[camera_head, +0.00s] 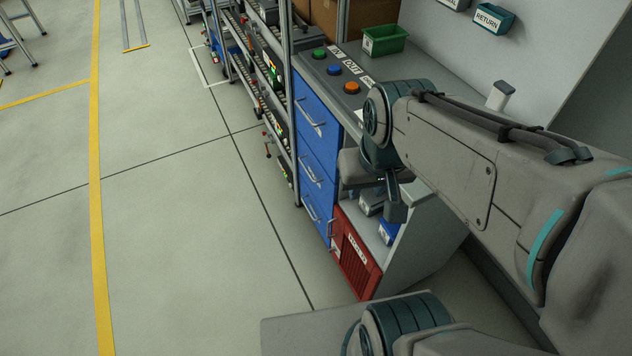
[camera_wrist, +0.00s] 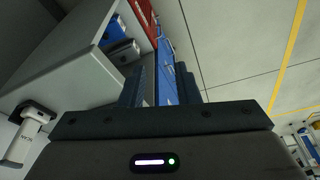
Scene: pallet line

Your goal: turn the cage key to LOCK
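A red slatted door (camera_head: 352,258) with a white label, which looks like the cage front, is at the lower end of the counter unit in the head view. Its red edge also shows at the top of the wrist view (camera_wrist: 146,15). I cannot make out a key or LOCK mark in either view. My gripper (camera_wrist: 158,72) is open, with a gap between its two dark fingers and nothing held. In the head view my gripper is in front of the counter unit, above the red door, and partly hidden by my arm.
Blue drawers with handles (camera_head: 316,168) stand beside the red door. An open compartment holds a blue box (camera_head: 388,231) and a grey item. The counter has green, blue and orange buttons (camera_head: 352,88) and a green bin (camera_head: 385,40).

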